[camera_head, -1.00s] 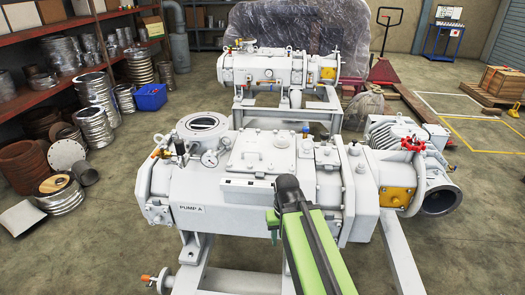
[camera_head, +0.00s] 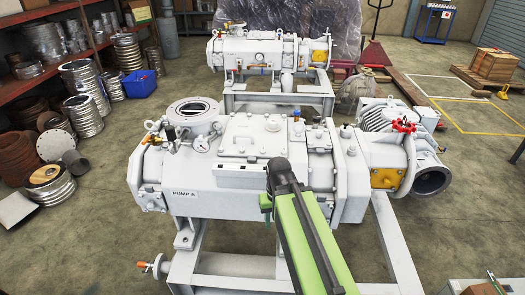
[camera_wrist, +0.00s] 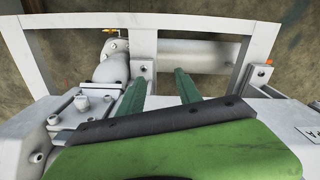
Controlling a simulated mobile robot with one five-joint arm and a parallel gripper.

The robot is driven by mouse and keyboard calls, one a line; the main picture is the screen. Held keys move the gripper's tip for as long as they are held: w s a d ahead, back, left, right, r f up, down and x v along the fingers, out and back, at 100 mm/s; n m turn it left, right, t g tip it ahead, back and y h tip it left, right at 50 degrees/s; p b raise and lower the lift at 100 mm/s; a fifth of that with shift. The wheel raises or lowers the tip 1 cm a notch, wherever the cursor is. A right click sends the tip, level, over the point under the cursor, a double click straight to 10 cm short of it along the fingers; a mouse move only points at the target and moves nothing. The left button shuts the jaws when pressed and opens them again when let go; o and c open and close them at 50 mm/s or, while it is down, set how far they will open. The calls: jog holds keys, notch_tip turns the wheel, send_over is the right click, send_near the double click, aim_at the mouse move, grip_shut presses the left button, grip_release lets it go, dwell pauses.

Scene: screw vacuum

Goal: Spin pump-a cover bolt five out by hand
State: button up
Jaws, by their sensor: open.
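Pump A (camera_head: 160,170) is a white machine with a "PUMP A" label, standing on a white frame. A flat cover plate (camera_head: 245,145) with small bolts along its edge lies on its top. Bolt five cannot be singled out.
A second white pump (camera_head: 270,55) stands behind on its own frame. A shelf with pipe rings (camera_head: 85,115) and a blue bin (camera_head: 139,84) are at the left. A motor (camera_head: 385,115) with a red valve handle adjoins the pump's right. Floor at the lower left is mostly clear.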

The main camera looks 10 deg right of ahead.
notch_tip(320, 180, up, 33)
jog(key=m+p, duration=2.3)
jog(key=p, duration=1)
send_over(263, 151)
notch_tip(263, 151, down, 18)
jog(key=b, duration=1.7)
jog(key=shift+r+b, duration=0.15)
jog(key=shift+b, duration=0.2)
jog(key=shift+r, duration=0.1)
grip_shut()
